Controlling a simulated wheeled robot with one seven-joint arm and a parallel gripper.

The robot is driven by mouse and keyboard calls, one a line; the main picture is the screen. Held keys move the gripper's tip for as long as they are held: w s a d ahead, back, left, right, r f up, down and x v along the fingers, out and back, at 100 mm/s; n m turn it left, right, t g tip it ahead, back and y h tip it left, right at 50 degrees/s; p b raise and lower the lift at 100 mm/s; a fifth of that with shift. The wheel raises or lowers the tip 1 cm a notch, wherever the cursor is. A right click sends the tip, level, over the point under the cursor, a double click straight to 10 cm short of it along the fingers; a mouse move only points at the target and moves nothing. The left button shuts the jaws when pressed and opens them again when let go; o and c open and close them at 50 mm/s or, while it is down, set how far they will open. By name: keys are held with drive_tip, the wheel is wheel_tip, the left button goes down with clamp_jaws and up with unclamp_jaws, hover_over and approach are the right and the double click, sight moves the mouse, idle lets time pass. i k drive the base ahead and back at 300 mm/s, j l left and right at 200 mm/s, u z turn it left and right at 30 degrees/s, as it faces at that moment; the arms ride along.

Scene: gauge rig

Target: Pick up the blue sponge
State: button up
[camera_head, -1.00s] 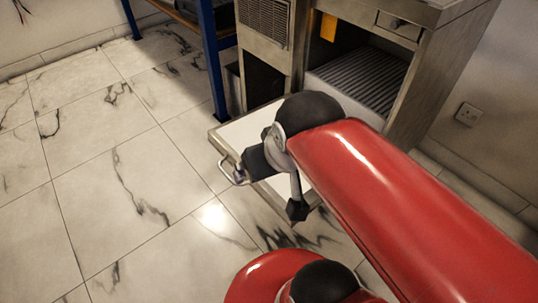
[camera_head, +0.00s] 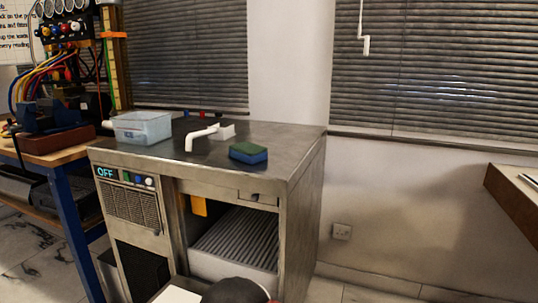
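The blue sponge (camera_head: 248,154) lies flat on the metal top of the cabinet (camera_head: 290,147), near its front right corner. Its upper layer is green and its lower layer is blue. Nothing touches it. Only a dark rounded part of my arm shows at the bottom edge of the view, in front of the cabinet. My gripper is out of view.
A white bent pipe (camera_head: 199,138) stands left of the sponge, and a clear blue bin (camera_head: 142,127) is further left. A workbench (camera_head: 57,152) with gauges and hoses adjoins at left. A wooden tabletop (camera_head: 514,191) juts in at right. The cabinet top around the sponge is clear.

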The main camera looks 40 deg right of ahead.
sight(251, 154)
drive_tip(key=z, duration=0.9)
